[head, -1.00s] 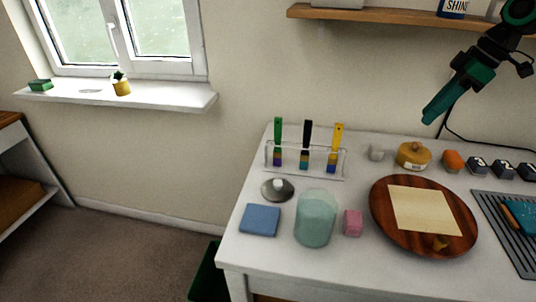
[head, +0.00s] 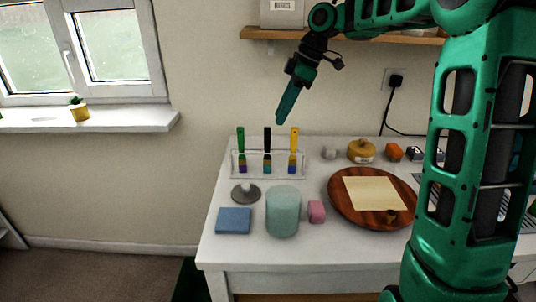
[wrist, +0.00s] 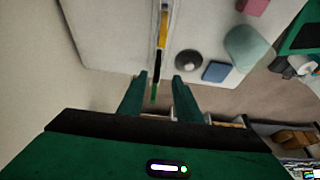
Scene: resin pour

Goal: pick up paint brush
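Three paint brushes stand upright in a clear rack (head: 300,172) on the white table: a green brush (head: 240,140), a black brush (head: 267,140) and a yellow brush (head: 294,140). My gripper (head: 282,112) points down above the rack, apart from the brushes. In the wrist view my gripper (wrist: 160,84) is open, with its two fingers well apart and nothing held. There the yellow brush (wrist: 163,28), the black brush (wrist: 157,66) and the green brush (wrist: 153,93) line up below, and the green one shows between the fingers.
In front of the rack are a grey dome-like object (head: 246,193), a blue block (head: 234,220), a pale teal cylinder (head: 283,212) and a pink block (head: 316,211). A round wooden board (head: 345,205) lies to the right. A shelf (head: 265,34) hangs above.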

